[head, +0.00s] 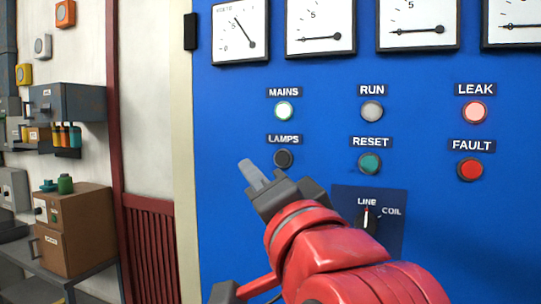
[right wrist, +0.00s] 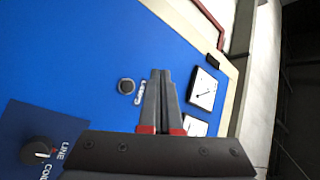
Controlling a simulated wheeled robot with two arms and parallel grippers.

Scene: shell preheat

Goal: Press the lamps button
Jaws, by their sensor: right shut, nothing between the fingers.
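The lamps button (head: 283,159) is a dark round button under the LAMPS label (head: 284,139) on the blue panel (head: 235,110). In the right wrist view the button (right wrist: 126,85) lies to the left of my fingertips, with its label beside it. My right gripper (head: 246,165) is shut and empty. Its fingertips are in front of the panel, left of the lamps button and at about its height in the head view. They look apart from the button; the exact gap to the panel cannot be told. My left gripper is not in view.
The white MAINS lamp (head: 284,111) is above. The green RESET button (head: 370,163) and red FAULT button (head: 470,168) are to the right. A LINE/COIL selector (head: 367,220) is below, near my right arm. Several dial gauges (head: 240,32) line the top. A bench with boxes (head: 72,230) is at left.

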